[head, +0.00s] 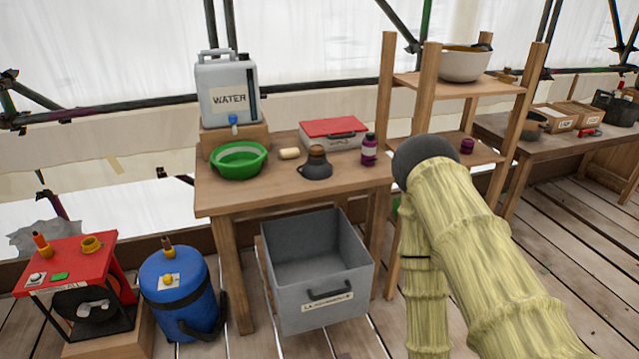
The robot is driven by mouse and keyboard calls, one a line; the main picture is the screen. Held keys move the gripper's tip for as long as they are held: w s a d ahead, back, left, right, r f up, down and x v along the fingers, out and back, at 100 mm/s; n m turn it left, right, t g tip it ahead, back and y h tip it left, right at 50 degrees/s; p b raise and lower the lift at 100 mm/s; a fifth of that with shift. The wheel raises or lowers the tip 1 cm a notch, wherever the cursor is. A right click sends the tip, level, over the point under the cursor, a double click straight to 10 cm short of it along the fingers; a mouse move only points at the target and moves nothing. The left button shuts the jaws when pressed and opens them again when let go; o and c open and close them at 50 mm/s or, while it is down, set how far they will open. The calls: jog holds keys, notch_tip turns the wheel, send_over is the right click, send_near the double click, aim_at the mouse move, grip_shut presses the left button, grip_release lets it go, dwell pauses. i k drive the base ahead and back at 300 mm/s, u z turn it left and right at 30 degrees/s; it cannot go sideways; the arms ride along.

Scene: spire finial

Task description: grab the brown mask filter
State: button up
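A dark grey, mask-like piece (316,169) lies on the wooden table, right of a small cream-coloured bar. A brown round part (317,153) sits on its top; it looks like the brown mask filter, but it is too small to be sure. Nothing touches it from above. My arm, in a pale yellow sleeve, comes in from the lower right and bends at a dark joint right of the table. My gripper is not visible in the head view.
A grey bin (318,300) stands below. A wooden shelf (388,90) stands at the right, holding a small purple jar (467,145).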

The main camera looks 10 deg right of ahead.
aim_at(317, 150)
jog(key=u, duration=0.05)
jog(key=k, duration=0.65)
jog(key=u, duration=0.55)
jog(key=i, duration=0.65)
jog(key=u, duration=0.55)
jog(key=i, duration=0.7)
jog(key=z, duration=0.25)
